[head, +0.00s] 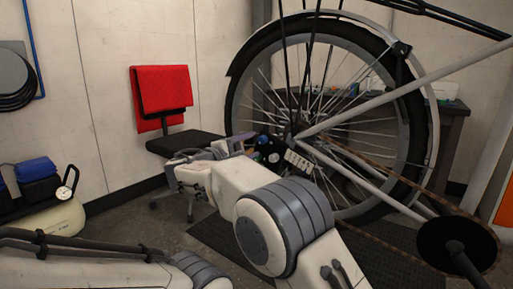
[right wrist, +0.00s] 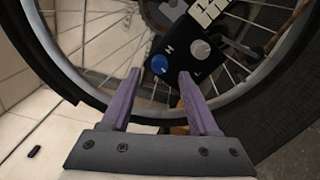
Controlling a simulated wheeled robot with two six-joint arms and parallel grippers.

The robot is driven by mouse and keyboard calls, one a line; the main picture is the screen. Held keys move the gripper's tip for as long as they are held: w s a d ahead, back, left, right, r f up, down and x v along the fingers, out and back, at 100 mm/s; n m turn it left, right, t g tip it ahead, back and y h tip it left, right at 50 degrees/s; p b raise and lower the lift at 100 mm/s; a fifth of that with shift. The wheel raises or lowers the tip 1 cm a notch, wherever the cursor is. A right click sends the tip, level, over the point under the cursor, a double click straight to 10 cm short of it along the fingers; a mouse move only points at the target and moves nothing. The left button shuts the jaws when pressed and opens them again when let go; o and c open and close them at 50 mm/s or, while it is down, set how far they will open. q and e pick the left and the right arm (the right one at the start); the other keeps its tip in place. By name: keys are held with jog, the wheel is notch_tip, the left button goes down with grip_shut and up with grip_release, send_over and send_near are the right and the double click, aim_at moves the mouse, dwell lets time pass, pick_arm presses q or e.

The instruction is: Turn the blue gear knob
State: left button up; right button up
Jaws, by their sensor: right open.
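The blue gear knob (right wrist: 159,64) sits on a black control box (right wrist: 178,52) beside the wheel hub, next to a grey-white knob (right wrist: 200,49). In the head view the blue knob (head: 262,139) is small, at the box's upper left. My right gripper (right wrist: 158,78) is open and empty, with purple fingers pointing at the box. In the right wrist view the blue knob appears between and just beyond the two fingertips; I see no contact. In the head view the right gripper (head: 246,143) is close to the box. My left gripper is out of view; only its arm shows at the lower left.
The large spoked wheel (head: 421,120) stands behind the box, with frame tubes and a chain to the right. A red-backed chair (head: 160,88) is behind my right arm. A compressor tank with a gauge (head: 62,215) stands at the left.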

jog(key=v, duration=0.6)
jog(key=shift+s+b, duration=0.2)
jog(key=shift+b, duration=0.25)
jog(key=shift+a, duration=0.15)
jog(key=s+d+f+m+g+y+p, duration=0.1)
jog(key=s+d+f+g+y, duration=0.3)
jog(key=s+f, duration=0.4)
jog(key=s+d+f+g+y, duration=0.1)
jog(key=s+d+f+g, duration=0.4)
jog(key=s, duration=0.4)
jog(key=s+d+f+m+g+y, duration=0.1)
jog(key=s+f+m+g+y, duration=0.3)
jog(key=s, duration=0.8)
jog(key=s+d+f+m+g+y, duration=0.1)
jog(key=s+f+g+y, duration=0.3)
jog(key=s, duration=0.7)
notch_tip(320, 180, up, 37)
jog(key=t+h+p, duration=0.1)
jog(key=t+p, duration=0.1)
jog(key=p, duration=3.6)
jog(key=shift+s+d+p, duration=0.15)
jog(key=shift+p, duration=0.25)
jog(key=shift+f, duration=0.1)
